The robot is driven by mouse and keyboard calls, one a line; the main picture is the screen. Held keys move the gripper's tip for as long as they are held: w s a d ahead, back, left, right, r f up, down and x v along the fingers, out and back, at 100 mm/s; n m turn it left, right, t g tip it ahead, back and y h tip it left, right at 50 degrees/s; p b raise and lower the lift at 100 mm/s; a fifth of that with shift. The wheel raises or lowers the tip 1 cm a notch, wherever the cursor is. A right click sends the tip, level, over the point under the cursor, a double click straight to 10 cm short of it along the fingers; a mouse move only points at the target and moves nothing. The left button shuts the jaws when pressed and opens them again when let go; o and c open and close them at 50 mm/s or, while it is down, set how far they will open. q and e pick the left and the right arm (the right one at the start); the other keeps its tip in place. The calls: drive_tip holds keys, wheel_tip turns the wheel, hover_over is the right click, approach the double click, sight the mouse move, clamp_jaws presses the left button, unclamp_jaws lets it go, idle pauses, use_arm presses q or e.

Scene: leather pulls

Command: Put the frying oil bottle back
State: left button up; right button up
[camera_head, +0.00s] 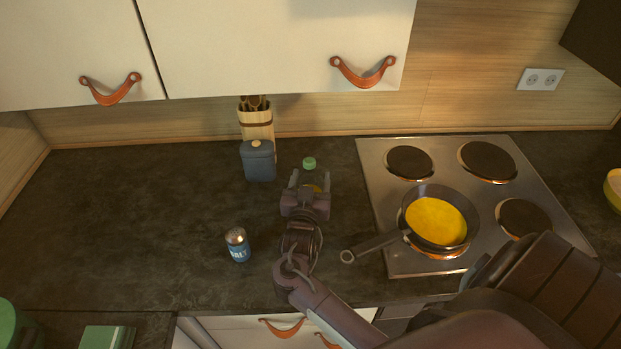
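The frying oil bottle (309,164) has a green cap and a clear body with yellow oil low down. It is upright at the back of the dark counter, between the blue canister and the stove. My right gripper (310,181) reaches it from the front, with one finger on each side of the body. I cannot tell whether the fingers press on it or whether the bottle's base touches the counter. The gripper hides the lower part of the bottle. My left gripper is not in view.
A blue canister (258,162) and a wooden utensil holder (256,122) stand left of the bottle. A salt shaker (237,245) stands nearer the front. A frying pan (471,214) with yellow contents sits on the stove (375,170), handle toward my arm. The left counter is clear.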

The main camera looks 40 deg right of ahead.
drive_tip(key=shift+r, duration=0.1)
drive_tip(key=o, duration=1.4)
drive_tip(key=shift+c, duration=0.2)
drive_tip(key=shift+s+a, duration=0.25)
drive_tip(key=shift+s, duration=0.05)
drive_tip(key=b+v, duration=0.3)
drive_tip(key=v, duration=0.8)
drive_tip(key=shift+s, duration=0.15)
